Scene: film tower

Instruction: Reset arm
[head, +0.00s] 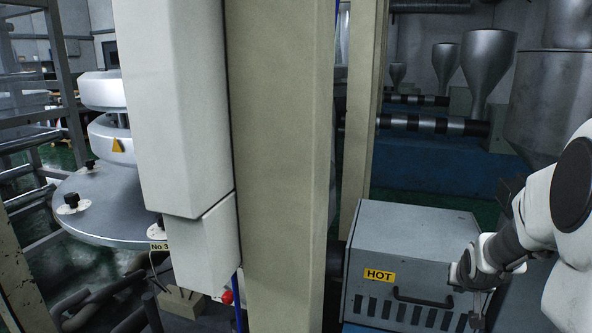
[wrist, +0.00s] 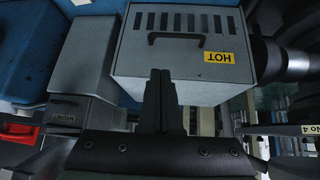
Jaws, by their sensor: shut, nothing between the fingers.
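My white arm comes in from the right edge of the head view. My gripper (head: 477,311) hangs low at its end, in front of the grey vented box on the right. In the wrist view my gripper (wrist: 160,78) shows as two dark fingers close together, with nothing between them. The fingers overlap the edge of the grey box (wrist: 185,60) in that view. I cannot tell whether they touch it.
The grey box (head: 410,245) has a yellow HOT label (head: 379,275) and a dark handle (head: 422,298). A beige post (head: 278,170) and white housing (head: 178,110) fill the middle. A round metal plate (head: 105,205) is at left. Metal hoppers (head: 487,62) stand behind.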

